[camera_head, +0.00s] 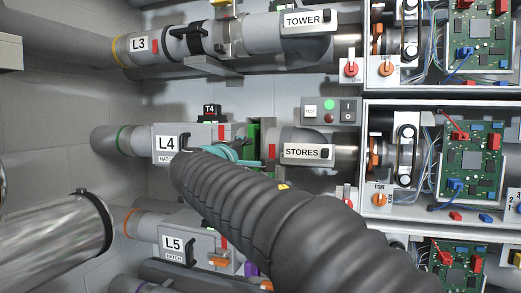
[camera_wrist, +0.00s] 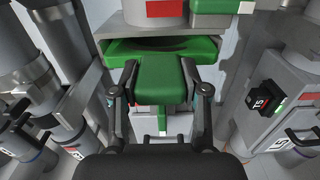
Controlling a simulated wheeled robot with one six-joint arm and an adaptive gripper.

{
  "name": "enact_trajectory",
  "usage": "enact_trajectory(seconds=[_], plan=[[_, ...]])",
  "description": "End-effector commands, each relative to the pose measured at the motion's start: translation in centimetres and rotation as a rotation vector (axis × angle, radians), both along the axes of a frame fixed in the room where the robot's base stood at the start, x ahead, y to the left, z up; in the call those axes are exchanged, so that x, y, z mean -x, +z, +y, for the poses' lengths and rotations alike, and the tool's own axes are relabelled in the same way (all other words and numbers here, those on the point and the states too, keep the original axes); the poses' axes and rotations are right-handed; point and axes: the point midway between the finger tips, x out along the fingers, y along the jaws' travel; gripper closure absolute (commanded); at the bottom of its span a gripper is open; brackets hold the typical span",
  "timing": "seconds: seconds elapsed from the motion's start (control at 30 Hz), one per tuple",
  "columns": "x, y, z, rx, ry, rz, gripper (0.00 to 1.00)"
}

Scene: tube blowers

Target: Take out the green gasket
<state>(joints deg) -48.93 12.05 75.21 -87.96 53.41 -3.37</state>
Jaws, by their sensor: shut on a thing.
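The green gasket (camera_wrist: 160,48) is a flat green plate with a tab, seen in the middle of the wrist view below a grey pipe flange. My gripper (camera_wrist: 160,78) is shut on the gasket's tab, one finger on each side. In the head view the green gasket (camera_head: 254,137) shows as a narrow green strip between the L4 housing (camera_head: 176,143) and the STORES pipe (camera_head: 306,152). My gripper (camera_head: 238,152) reaches it there, partly hidden behind my dark arm sleeve. How much of the gasket is still inside the joint cannot be told.
The TOWER pipe (camera_head: 307,20) runs above and the L5 housing (camera_head: 174,243) lies below. A test box (camera_head: 330,111) with a green light stands above the STORES pipe. Open circuit-board cabinets (camera_head: 365,106) fill the right. Pipes and a T5 box (camera_wrist: 263,101) flank my gripper closely.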

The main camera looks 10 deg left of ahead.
Motion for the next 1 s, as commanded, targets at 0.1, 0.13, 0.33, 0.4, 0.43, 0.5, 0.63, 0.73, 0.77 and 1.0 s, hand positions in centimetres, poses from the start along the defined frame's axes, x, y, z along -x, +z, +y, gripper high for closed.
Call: enact_trajectory(seconds=[0.1, 0.13, 0.33, 0.4, 0.43, 0.5, 0.63, 0.73, 0.77, 1.0], plan=[[0.0, 0.0, 0.0, 0.0, 0.0, -0.001, 0.93], [0.0, 0.0, 0.0, 0.0, 0.0, -0.001, 0.93], [1.0, -0.1, 0.1, -0.001, 0.0, -0.001, 0.93], [1.4, -0.1, 0.1, 0.0, 0.0, -0.001, 0.93], [1.5, -0.1, 0.1, 0.0, 0.0, -0.001, 0.93], [2.0, -0.1, 0.2, 0.0, 0.001, -0.001, 0.93], [2.8, -0.1, 0.2, -0.001, 0.001, -0.001, 0.93], [3.3, -0.1, 0.2, -0.001, 0.0, -0.001, 0.93], [3.5, -0.1, 0.3, -0.001, 0.0, -0.001, 0.93], [4.9, -0.1, 0.4, 0.0, 0.0, -0.001, 0.93]])
